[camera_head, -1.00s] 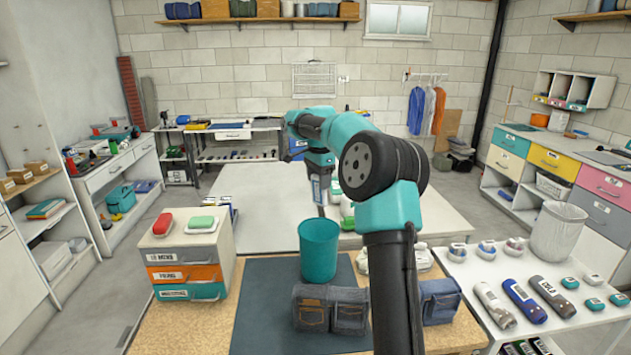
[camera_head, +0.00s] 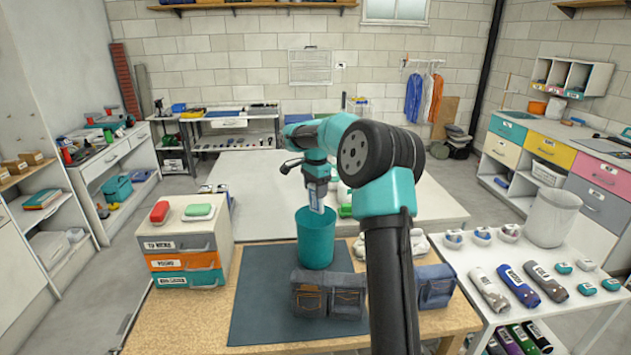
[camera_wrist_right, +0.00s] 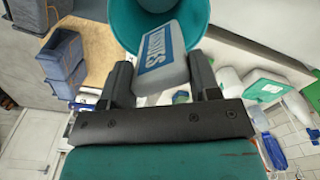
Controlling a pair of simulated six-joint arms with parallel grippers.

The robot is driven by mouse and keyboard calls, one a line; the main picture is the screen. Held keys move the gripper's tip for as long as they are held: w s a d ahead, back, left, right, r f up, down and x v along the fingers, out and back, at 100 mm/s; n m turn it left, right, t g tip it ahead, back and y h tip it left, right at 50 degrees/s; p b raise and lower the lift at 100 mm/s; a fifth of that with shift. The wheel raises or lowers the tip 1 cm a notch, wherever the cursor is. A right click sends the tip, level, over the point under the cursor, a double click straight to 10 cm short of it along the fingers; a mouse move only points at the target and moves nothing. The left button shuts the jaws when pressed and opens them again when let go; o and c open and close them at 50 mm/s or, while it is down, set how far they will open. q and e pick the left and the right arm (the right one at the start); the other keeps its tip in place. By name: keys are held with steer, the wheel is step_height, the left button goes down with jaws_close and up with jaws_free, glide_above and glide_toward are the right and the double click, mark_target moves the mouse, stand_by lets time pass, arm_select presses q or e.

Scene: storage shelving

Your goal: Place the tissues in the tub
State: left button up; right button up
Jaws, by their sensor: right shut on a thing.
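The tissues (camera_wrist_right: 160,66) are a white pack with a blue label, held between the two fingers of my right gripper (camera_wrist_right: 162,80) in the right wrist view. In the head view the right gripper (camera_head: 317,185) points down, with the tissues (camera_head: 316,199) below it at the rim of the teal tub (camera_head: 316,242). The tub stands upright on a dark mat. In the right wrist view the tub's open mouth (camera_wrist_right: 120,18) lies just beyond the pack. I cannot tell how far the pack is inside the rim. My left gripper is not in view.
Denim pouches (camera_head: 328,295) stand in front of the tub on the dark mat (camera_head: 255,290). A small drawer unit (camera_head: 185,245) is to the left.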

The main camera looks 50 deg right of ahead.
steer(key=shift+f, duration=1.65)
steer(key=o, duration=1)
steer(key=shift+r, duration=3.55)
steer(key=shift+f, duration=0.1)
